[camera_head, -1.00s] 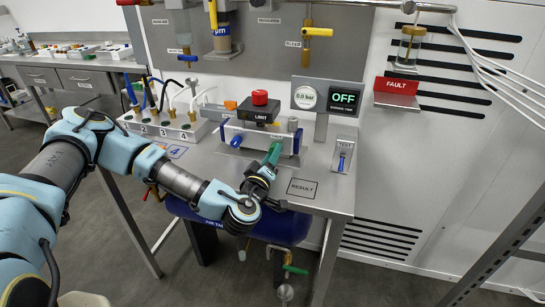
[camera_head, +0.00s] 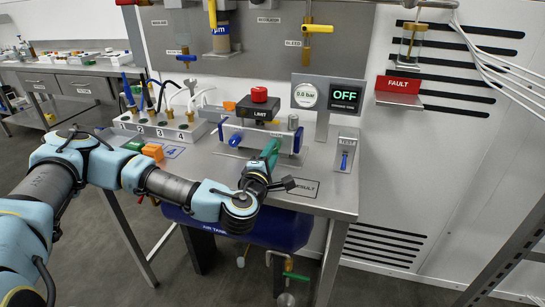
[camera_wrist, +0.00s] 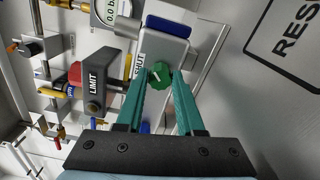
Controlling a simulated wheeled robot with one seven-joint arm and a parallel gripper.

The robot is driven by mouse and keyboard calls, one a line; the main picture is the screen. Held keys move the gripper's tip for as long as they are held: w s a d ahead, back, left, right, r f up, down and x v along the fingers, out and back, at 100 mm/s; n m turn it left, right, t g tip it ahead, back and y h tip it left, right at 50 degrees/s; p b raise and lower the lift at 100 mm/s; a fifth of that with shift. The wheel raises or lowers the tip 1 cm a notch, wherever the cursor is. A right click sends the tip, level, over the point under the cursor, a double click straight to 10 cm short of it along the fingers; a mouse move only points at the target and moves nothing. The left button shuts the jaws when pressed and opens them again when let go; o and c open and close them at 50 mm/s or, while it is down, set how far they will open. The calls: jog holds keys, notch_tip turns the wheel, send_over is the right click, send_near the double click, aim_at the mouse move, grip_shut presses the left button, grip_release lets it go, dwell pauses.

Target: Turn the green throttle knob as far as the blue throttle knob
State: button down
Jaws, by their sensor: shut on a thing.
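The green throttle knob (camera_wrist: 159,76) sits on the pale block, with a white pointer mark on its face. In the wrist view the teal fingers of my gripper (camera_wrist: 159,82) are on both sides of it, shut on it. In the head view my gripper (camera_head: 271,149) reaches the block's front right, and its fingers hide the green knob. The blue throttle knob (camera_head: 236,140) is on the front left of the same block (camera_head: 258,134); its pointer angle is too small to read.
Behind are a gauge (camera_head: 305,95) and an OFF display (camera_head: 346,95). A RESULT label (camera_head: 303,188) marks the bench's front right.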

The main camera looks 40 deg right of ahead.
jog(key=shift+n+b, duration=0.3)
jog(key=shift+n, duration=0.7)
jog(key=c, duration=0.5)
grip_release()
jog(key=shift+a, duration=0.1)
jog(key=b+v, duration=0.1)
jog(key=v, duration=0.7)
jog(key=shift+s+a+r, duration=0.1)
jog(key=shift+s+a, duration=0.05)
jog(key=shift+a, duration=0.05)
jog(key=shift+p+v, duration=0.45)
jog(key=shift+v, duration=0.3)
jog(key=shift+s+a, duration=0.15)
jog(key=shift+a, duration=0.1)
